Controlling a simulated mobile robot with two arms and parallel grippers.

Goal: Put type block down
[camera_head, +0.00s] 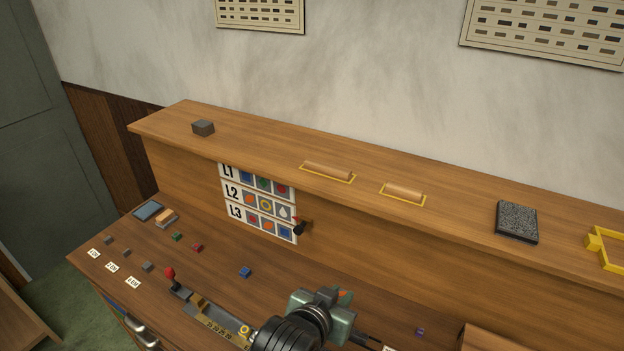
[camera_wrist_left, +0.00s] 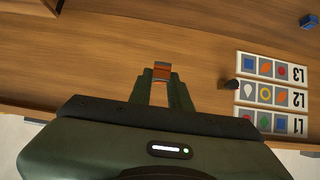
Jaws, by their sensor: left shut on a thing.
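My left gripper (camera_head: 330,298) is above the lower desk in the head view. A composing tray with a numbered scale (camera_head: 214,319) lies on the desk left of the gripper. The chart with rows L1, L2 and L3 (camera_head: 258,203) is on the upright panel; it also shows in the left wrist view (camera_wrist_left: 270,95).
Loose blocks lie on the desk: blue (camera_head: 245,271), green (camera_head: 177,236), red (camera_head: 197,247), purple (camera_head: 420,331) and several grey ones. A red-knobbed lever (camera_head: 170,274) stands beside the tray. The raised shelf holds two wooden rollers (camera_head: 327,170) and a dark slab (camera_head: 517,222).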

